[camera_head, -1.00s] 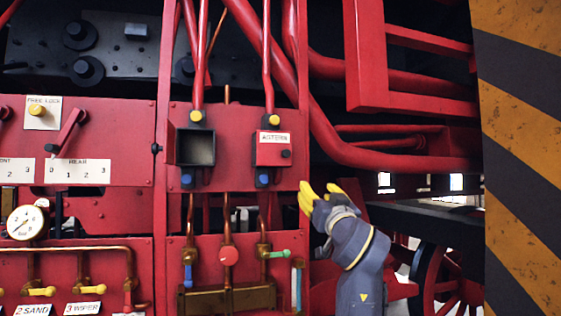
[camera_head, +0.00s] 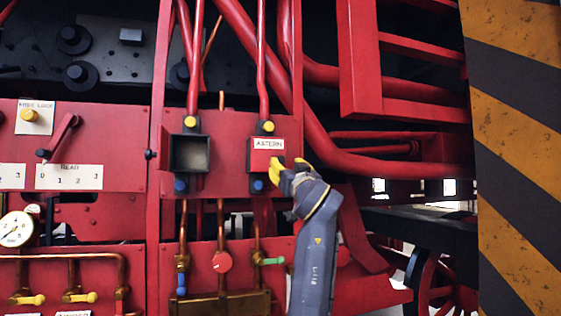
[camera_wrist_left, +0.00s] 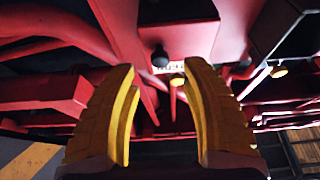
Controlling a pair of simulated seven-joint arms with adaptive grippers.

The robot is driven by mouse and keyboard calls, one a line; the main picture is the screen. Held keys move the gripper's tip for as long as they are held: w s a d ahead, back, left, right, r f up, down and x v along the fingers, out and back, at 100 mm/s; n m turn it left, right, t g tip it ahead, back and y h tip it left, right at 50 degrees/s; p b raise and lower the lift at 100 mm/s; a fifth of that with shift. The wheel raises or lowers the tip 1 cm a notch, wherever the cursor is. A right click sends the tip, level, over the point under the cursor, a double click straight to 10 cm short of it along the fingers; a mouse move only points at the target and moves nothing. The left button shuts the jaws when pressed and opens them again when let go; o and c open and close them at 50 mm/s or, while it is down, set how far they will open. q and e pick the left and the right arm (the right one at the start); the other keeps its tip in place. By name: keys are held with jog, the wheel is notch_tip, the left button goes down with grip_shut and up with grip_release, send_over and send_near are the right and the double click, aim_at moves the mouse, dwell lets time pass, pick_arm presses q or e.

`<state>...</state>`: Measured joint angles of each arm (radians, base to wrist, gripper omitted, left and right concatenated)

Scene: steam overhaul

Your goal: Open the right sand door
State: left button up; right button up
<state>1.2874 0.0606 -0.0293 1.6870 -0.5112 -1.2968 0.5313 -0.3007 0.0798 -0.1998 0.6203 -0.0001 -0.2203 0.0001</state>
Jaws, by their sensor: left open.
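Two small boxes hang side by side on the red panel. The right one, the sand door (camera_head: 268,146), is a closed red cover with a label reading ASTERN. The left box (camera_head: 190,153) has an open, dark front. My left gripper (camera_head: 287,168), with yellow fingers, is at the lower right edge of the right door and hides its knob there. In the left wrist view the fingers (camera_wrist_left: 160,72) are spread apart with nothing between them. A black knob (camera_wrist_left: 160,56) shows just beyond the fingertips, apart from them. My right gripper is not in view.
Red pipes (camera_head: 262,55) run above the boxes. Below hang copper pipes with a red round valve (camera_head: 222,262) and a green handle (camera_head: 268,261). A pressure gauge (camera_head: 17,229) is at the left. A striped yellow and black post (camera_head: 515,150) stands at the right.

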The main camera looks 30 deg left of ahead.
aim_at(281, 160)
pick_arm(q)
jog(key=shift+x, duration=3.1)
grip_shut()
jog(key=shift+d, duration=0.1)
